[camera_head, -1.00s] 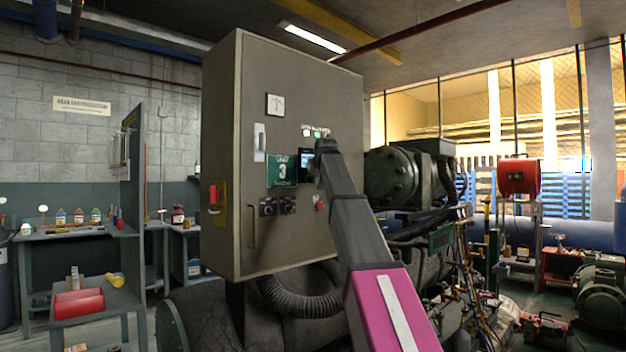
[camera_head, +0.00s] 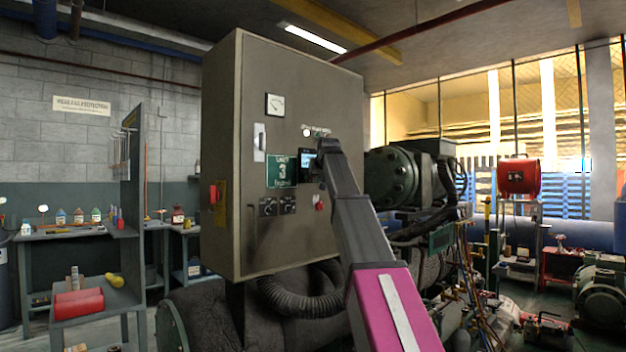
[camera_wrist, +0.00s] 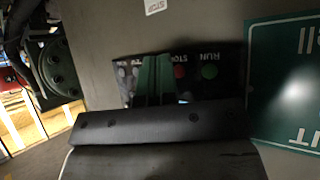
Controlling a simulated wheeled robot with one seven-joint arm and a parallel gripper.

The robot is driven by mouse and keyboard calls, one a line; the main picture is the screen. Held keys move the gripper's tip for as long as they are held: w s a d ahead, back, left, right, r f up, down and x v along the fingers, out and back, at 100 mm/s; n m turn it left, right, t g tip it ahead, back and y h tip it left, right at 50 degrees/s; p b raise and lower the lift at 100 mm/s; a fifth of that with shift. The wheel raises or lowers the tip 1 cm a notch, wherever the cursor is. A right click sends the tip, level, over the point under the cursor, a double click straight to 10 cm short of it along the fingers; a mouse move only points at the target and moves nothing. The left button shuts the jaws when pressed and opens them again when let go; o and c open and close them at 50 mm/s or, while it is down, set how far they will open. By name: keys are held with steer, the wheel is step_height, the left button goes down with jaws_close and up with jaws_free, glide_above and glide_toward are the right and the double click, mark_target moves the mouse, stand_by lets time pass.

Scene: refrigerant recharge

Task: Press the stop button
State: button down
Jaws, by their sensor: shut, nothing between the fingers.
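In the wrist view, which is upside down, a dark control strip carries a red button (camera_wrist: 180,71) beside the word STOP and a green button (camera_wrist: 210,71) under the word RUN. My gripper (camera_wrist: 156,60) is shut and empty, its dark green fingers in front of the strip, just left of the red button. I cannot tell whether the fingertips touch anything. In the head view my wrist is at the front of the grey cabinet (camera_head: 265,85), beside the small lit screen (camera_head: 305,157), and hides my fingers and these buttons.
A green unit 3 sign (camera_head: 282,171) is left of the screen and also shows in the wrist view (camera_wrist: 290,85). Below are black knobs (camera_head: 278,206) and a red knob (camera_head: 319,202). A handle (camera_head: 251,226) stands out from the door. Compressor machinery (camera_head: 400,175) is at the right.

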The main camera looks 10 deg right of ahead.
steer(key=s+d, duration=0.1)
steer(key=s, duration=0.1)
steer(key=s+d, duration=0.2)
stand_by(0.7)
stand_by(0.6)
